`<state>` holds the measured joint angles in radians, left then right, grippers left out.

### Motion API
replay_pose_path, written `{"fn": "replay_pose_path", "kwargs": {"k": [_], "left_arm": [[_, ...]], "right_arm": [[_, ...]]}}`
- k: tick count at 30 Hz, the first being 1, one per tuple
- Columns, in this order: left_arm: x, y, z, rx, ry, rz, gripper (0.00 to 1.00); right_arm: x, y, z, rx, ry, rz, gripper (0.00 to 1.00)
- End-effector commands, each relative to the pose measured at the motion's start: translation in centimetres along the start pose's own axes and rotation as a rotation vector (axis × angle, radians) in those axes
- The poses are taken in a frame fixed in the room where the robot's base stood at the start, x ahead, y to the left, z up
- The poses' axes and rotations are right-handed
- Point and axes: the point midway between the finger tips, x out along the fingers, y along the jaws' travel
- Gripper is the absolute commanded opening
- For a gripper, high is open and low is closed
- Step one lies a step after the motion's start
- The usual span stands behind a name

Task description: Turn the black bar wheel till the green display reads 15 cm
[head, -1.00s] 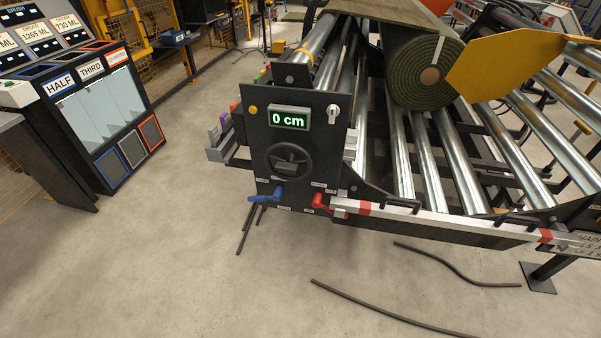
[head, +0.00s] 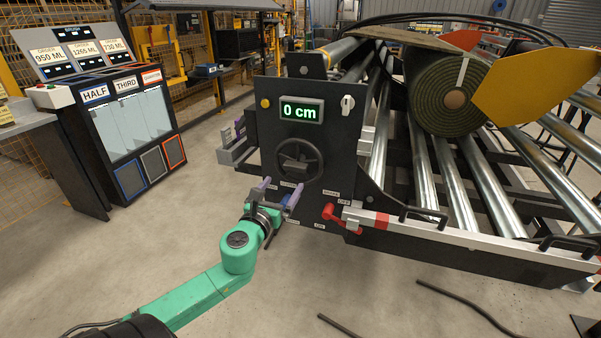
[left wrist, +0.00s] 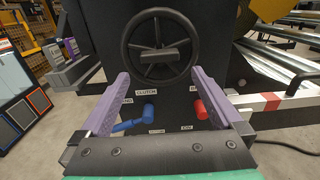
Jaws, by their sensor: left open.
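The black bar wheel (head: 300,162) is on the dark panel of the roller machine, with a bar across its hub. It also shows in the left wrist view (left wrist: 160,47), above and beyond my fingers. The green display (head: 301,111) above it reads 0 cm. My left gripper (head: 279,192) is open, with two purple fingers, below the wheel and apart from it. In the left wrist view the fingers (left wrist: 160,88) stand wide apart with nothing between them touching. My right gripper is not in view.
A blue lever (left wrist: 135,122) marked CLUTCH and a red lever (head: 340,217) sit low on the panel. A turf roll (head: 445,95) lies on the rollers, beside a yellow plate (head: 535,90). A black order stand (head: 125,130) is at left. Floor between is clear.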

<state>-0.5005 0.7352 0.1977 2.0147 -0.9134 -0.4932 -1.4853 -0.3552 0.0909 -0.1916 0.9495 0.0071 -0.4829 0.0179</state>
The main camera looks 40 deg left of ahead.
Motion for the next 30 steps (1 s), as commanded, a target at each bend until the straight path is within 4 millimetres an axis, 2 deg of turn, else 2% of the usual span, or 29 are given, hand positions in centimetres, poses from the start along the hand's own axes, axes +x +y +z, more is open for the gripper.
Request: {"fn": "replay_pose_path", "kwargs": {"k": [1, 6, 12, 16, 23, 26, 30], "left_arm": [[1.3, 0.1, 0.2, 0.003, -0.006, 0.002, 1.0], [5.1, 0.1, 0.1, -0.003, -0.004, 0.003, 1.0], [8.4, 0.1, 0.0, -0.005, -0.001, 0.004, 1.0], [9.3, 0.1, -0.1, -0.003, 0.0, 0.002, 1.0], [9.4, 0.1, -0.1, -0.003, 0.002, 0.001, 1.0], [9.4, 0.1, -0.1, -0.003, 0.001, 0.001, 0.66], [9.4, 0.1, -0.1, -0.004, 0.001, 0.001, 0.12]], "right_arm": [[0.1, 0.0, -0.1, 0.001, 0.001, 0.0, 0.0], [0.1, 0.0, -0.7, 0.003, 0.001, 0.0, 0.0], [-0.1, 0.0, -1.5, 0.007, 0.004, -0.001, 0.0], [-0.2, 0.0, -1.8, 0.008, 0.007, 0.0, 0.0], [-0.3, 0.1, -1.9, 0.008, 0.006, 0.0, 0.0], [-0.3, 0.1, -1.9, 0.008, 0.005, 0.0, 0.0], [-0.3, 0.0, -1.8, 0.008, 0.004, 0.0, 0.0]]}}
